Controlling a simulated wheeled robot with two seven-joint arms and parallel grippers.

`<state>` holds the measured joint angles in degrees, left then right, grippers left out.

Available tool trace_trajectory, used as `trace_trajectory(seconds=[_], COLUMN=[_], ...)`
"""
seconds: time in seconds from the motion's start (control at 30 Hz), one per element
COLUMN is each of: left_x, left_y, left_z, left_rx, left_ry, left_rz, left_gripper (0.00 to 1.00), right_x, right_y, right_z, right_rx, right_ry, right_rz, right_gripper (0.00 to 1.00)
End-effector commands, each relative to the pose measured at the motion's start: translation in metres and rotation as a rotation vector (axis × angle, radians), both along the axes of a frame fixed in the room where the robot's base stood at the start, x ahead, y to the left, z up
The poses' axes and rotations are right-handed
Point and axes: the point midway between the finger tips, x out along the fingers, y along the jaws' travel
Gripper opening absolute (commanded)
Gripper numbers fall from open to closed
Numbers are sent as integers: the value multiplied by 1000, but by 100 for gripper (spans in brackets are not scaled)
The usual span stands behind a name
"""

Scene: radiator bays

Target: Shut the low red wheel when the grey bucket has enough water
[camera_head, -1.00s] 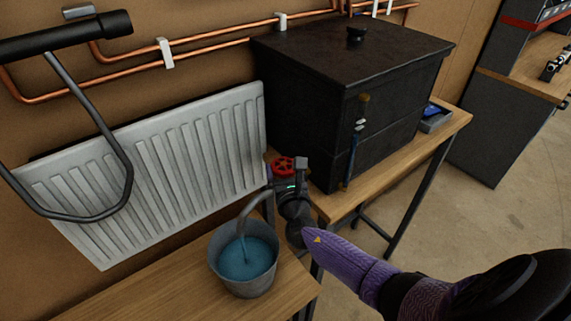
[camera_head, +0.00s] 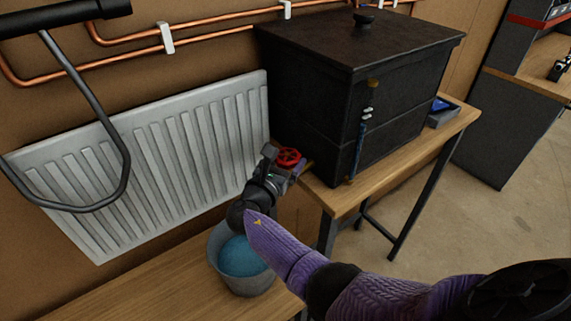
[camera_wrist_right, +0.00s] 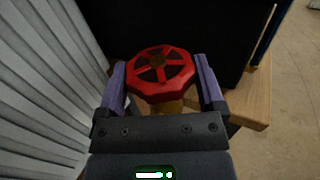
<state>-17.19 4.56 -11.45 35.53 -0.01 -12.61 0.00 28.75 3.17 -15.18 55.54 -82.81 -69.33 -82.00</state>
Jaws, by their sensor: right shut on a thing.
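The red wheel (camera_head: 288,157) sits low by the radiator's right lower corner; in the wrist view it (camera_wrist_right: 160,78) lies between the two purple fingers. My right gripper (camera_head: 280,168) is shut on it, one finger on each side of the rim. The grey bucket (camera_head: 243,284) stands upright on the wooden bench, below and left of the wheel. Blue water (camera_head: 241,257) shows in it below the rim. My right wrist covers part of the bucket and the spout, so I cannot tell whether water is running. My left gripper is not in view.
A white radiator (camera_head: 150,165) fills the left wall. A black chest (camera_head: 330,110) with a sight tube (camera_head: 360,140) stands on a bench (camera_head: 400,158) close behind the wheel. A bent grey tube (camera_head: 95,120) hangs at upper left. Copper pipes (camera_head: 215,43) run above.

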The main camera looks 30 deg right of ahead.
Motion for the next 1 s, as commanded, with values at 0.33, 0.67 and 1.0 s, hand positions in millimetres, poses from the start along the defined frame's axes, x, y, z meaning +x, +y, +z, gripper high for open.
trace_trajectory(seconds=[0.33, 0.67, 1.0], left_x=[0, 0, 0], left_y=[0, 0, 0], left_z=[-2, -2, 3], left_rx=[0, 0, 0], left_ry=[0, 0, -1], left_rz=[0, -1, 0], left_gripper=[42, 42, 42], right_x=[0, 0, -19], right_y=[0, 0, 34], right_z=[0, 1, 0], right_rx=[1, 0, 3], right_ry=[-1, -1, -1], right_rz=[-18, -17, -14], right_gripper=[28, 100, 100])
